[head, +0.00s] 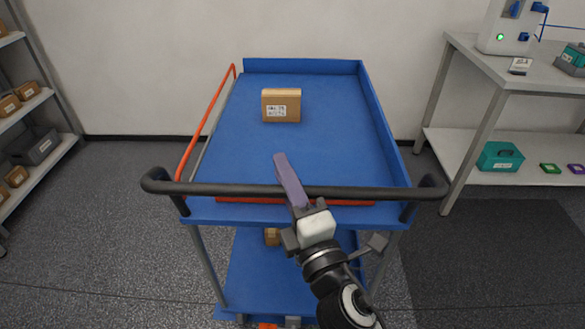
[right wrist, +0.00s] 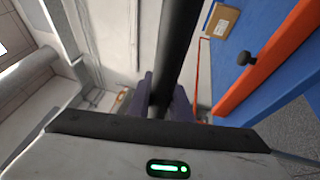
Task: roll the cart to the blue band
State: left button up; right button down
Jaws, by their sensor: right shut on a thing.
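The cart (head: 330,140) has a blue top deck, a blue lower shelf and a black push handle (head: 240,189) across its near side. In the right wrist view the black handle (right wrist: 179,45) runs between the two purple fingers (right wrist: 166,98). A cardboard box (head: 281,105) stands on the top deck and also shows in the right wrist view (right wrist: 221,21). My left gripper is out of view. I see no blue band on the floor.
An orange rail (head: 207,120) runs along the cart's left side. A small box (head: 272,237) is on the lower shelf. Shelving (head: 40,97) stands at left, a workbench (head: 540,75) at right, a wall (head: 300,30) behind. Grey floor (head: 110,220) is open beside the cart.

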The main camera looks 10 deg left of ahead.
jog(key=shift+f, duration=0.1)
jog(key=c, duration=1.6)
grip_release()
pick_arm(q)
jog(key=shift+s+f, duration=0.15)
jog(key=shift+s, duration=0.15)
pick_arm(e)
jog(key=shift+s, duration=0.1)
